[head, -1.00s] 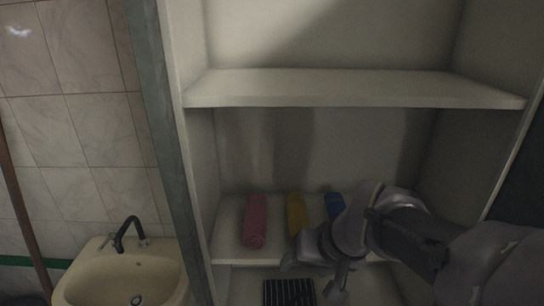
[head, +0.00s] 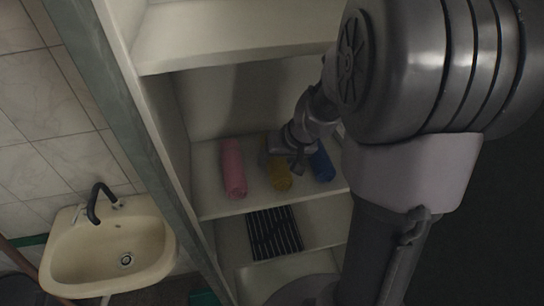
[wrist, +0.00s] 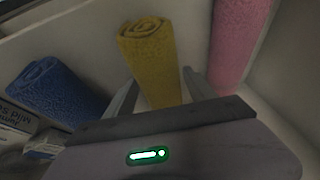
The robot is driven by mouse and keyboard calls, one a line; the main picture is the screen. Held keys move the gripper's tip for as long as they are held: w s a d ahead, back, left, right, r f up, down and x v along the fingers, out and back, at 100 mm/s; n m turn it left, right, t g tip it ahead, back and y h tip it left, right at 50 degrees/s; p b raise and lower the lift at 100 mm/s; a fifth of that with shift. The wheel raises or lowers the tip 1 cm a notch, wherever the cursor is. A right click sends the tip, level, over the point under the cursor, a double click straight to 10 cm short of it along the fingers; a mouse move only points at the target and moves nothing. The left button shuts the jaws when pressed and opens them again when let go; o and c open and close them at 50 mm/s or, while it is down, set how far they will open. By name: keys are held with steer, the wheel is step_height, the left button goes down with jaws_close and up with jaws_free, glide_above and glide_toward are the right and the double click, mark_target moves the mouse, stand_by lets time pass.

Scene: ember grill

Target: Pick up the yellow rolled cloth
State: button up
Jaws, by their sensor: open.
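The yellow rolled cloth (head: 280,176) lies on a white shelf between a pink roll and a blue roll. In the wrist view the yellow roll (wrist: 150,62) is between the two fingers of my gripper (wrist: 158,92), its spiral end pointing away from the gripper. My gripper (head: 292,158) is open, and in the head view it is over the yellow roll and hides part of it. Whether a finger touches the cloth cannot be told.
The pink roll (head: 233,168) is left of the yellow one and the blue roll (head: 321,165) is close on its right. A box with print (wrist: 22,130) stands by the blue roll. A black ribbed item (head: 274,233) lies on the shelf below. A sink (head: 108,247) is at left.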

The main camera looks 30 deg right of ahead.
steer(key=shift+w, duration=0.2)
steer(key=c, duration=1)
steer(key=shift+c, duration=0.2)
